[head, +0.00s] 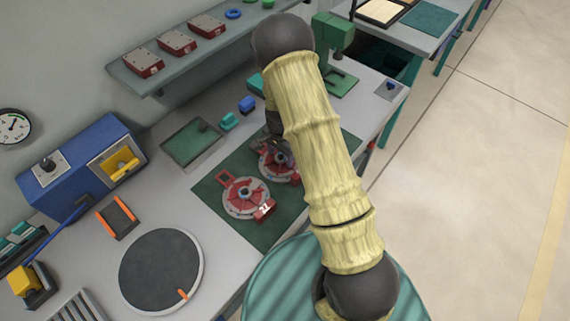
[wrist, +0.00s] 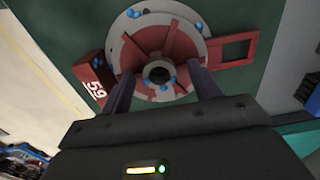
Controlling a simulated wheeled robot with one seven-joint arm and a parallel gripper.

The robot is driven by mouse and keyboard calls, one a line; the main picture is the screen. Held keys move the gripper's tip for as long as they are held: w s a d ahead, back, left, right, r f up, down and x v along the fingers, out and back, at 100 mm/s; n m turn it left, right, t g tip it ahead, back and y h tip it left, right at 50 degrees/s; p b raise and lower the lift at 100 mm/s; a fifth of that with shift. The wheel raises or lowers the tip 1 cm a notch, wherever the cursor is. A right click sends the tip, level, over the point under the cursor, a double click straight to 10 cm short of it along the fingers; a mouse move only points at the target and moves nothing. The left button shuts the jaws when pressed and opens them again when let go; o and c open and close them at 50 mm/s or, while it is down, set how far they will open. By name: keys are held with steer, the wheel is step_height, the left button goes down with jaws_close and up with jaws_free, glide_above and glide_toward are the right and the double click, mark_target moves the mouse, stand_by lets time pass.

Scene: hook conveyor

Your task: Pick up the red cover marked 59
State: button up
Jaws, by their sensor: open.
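The cover marked 59 (wrist: 185,35) is a grey disc with red spokes, a dark centre hole, a red open frame at right and a red block (wrist: 93,82) bearing the number at left. Small blue bits dot the disc. In the head view a red-and-grey cover (head: 268,168) lies on the green mat under my gripper, partly hidden by my arm. My gripper (wrist: 161,80) is open over the 59 cover, its fingers on either side of the centre hole. I cannot tell whether they touch it.
A second red-and-grey cover (head: 240,208) lies close by on the green mat (head: 212,190). A shelf (head: 150,82) with several red boxes runs along the wall. A blue machine (head: 75,165) and a dark turntable (head: 155,265) stand at left.

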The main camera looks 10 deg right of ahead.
mark_target(280, 157)
jaws_close()
steer(key=shift+r, duration=0.1)
steer(key=shift+w, duration=0.1)
steer(key=shift+r, duration=0.55)
step_height(280, 157, up, 9)
steer(key=b, duration=0.2)
steer(key=shift+f, duration=0.1)
stand_by(0.3)
